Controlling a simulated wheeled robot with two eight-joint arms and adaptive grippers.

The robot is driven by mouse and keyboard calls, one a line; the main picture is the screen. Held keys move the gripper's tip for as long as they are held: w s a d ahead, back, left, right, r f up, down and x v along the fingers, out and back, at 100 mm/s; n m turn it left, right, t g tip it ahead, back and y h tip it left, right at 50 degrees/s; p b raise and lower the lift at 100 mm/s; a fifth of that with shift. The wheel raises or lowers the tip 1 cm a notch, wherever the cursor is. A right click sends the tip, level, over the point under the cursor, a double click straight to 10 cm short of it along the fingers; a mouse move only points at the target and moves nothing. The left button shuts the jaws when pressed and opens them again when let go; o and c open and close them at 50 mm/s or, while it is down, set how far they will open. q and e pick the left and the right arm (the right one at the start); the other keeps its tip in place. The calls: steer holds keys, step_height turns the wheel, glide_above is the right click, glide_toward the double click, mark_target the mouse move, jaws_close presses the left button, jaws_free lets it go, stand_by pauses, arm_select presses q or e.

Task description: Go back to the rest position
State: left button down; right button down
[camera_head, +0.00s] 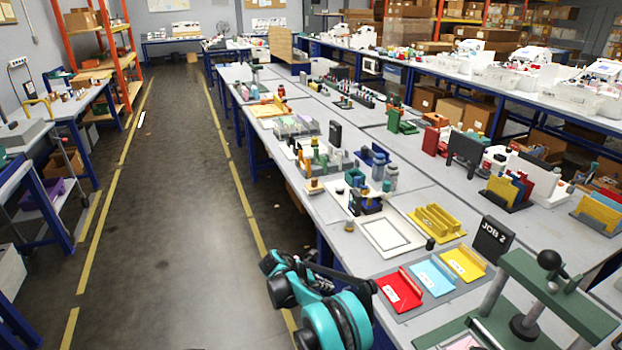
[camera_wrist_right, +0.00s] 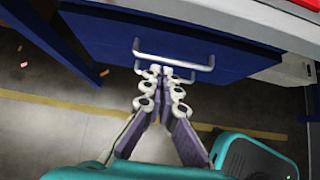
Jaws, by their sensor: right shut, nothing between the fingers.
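My right gripper (camera_wrist_right: 161,72) shows in the right wrist view with its two fingers together at the tips and nothing between them. It hangs in front of a blue drawer front (camera_wrist_right: 100,42) with a metal bar handle (camera_wrist_right: 172,60), below the level of the bench top. I cannot tell whether the fingertips touch the handle. In the head view the teal and black right arm is folded low at the bench's near left edge, and the fingertips are hard to make out there. My left gripper is in neither view.
On the bench near the right arm lie a red tray (camera_head: 400,291), a blue tray (camera_head: 433,275) and a yellow tray (camera_head: 464,263). Beyond are a white-framed sheet (camera_head: 368,228), a yellow rack (camera_head: 437,222) and a black "JOB 2" sign (camera_head: 492,240). A green press (camera_head: 557,295) stands right. The aisle floor (camera_head: 180,230) is clear.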

steer(key=s+d+r+m+t+y, duration=0.1)
steer(key=s+d+r+m+y, duration=0.3)
steer(key=s+r, duration=0.55)
steer(key=s+d+r+m+y, duration=0.1)
steer(key=s+d+r+m, duration=0.4)
steer(key=r, duration=0.7)
steer(key=s+m+t+y, duration=0.3)
steer(key=s+m, duration=0.9)
steer(key=s, duration=1)
steer(key=shift+s+m+y, duration=0.2)
steer(key=shift+m+y, duration=0.1)
steer(key=shift+m, duration=0.1)
steer(key=shift+f, duration=0.1)
